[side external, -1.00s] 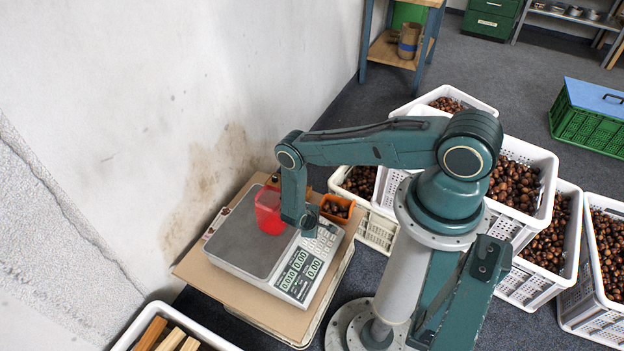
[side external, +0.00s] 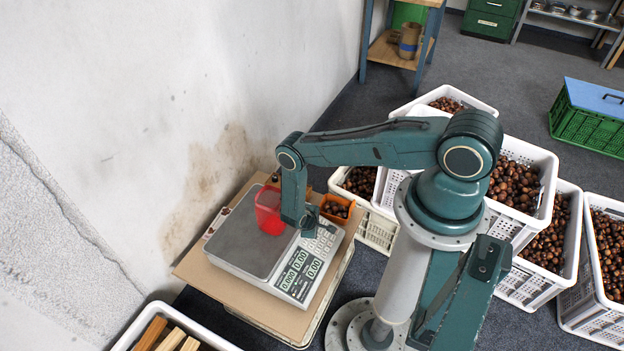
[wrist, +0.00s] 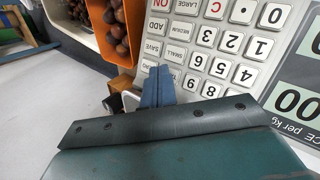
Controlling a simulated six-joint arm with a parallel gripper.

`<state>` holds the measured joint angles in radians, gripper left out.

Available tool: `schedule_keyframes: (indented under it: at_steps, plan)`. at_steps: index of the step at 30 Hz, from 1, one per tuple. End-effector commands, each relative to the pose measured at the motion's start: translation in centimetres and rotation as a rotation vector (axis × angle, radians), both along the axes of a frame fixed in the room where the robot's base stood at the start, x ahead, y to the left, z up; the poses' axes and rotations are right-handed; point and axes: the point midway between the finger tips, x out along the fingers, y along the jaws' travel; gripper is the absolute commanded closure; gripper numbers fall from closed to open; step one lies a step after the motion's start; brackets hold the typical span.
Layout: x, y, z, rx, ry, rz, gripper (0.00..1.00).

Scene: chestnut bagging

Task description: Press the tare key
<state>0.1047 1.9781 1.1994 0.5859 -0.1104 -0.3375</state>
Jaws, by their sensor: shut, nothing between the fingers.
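The scale (side external: 240,243) stands on a cardboard-topped table, its keypad and display on the right-hand side. The keypad (wrist: 215,47) fills the upper middle of the wrist view, with number keys and keys marked ON, LARGE, SMALL, ADD and SAVE. I cannot read a key marked tare; some keys are hidden behind my fingers. My gripper (wrist: 158,86) is shut and empty, its fingertips at the keypad's left edge in the wrist view. Whether they touch a key I cannot tell. In the side view my gripper (side external: 309,231) is over the keypad's far end. The display (side external: 299,272) shows zeros.
A red translucent container (side external: 269,211) stands on the scale pan, close to my gripper. An orange bin of chestnuts (side external: 337,208) is just beyond the keypad. White crates of chestnuts (side external: 520,160) stand to the right. A wall is on the left.

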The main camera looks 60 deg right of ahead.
Motion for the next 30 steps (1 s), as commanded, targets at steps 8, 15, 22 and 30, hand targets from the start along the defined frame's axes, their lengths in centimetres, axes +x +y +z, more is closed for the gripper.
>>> schedule_keyframes:
  at_steps: [8, 15, 22, 30]
  plan:
    - [-0.3, 0.0, 1.0, 0.000, 0.001, 0.001, 1.00]
    - [-0.4, 0.0, 1.3, 0.000, 0.000, 0.000, 1.00]
    - [-0.4, 0.0, 1.3, 0.000, 0.000, 0.000, 1.00]
    - [-0.7, 0.0, 2.3, 0.000, -0.001, 0.001, 1.00]
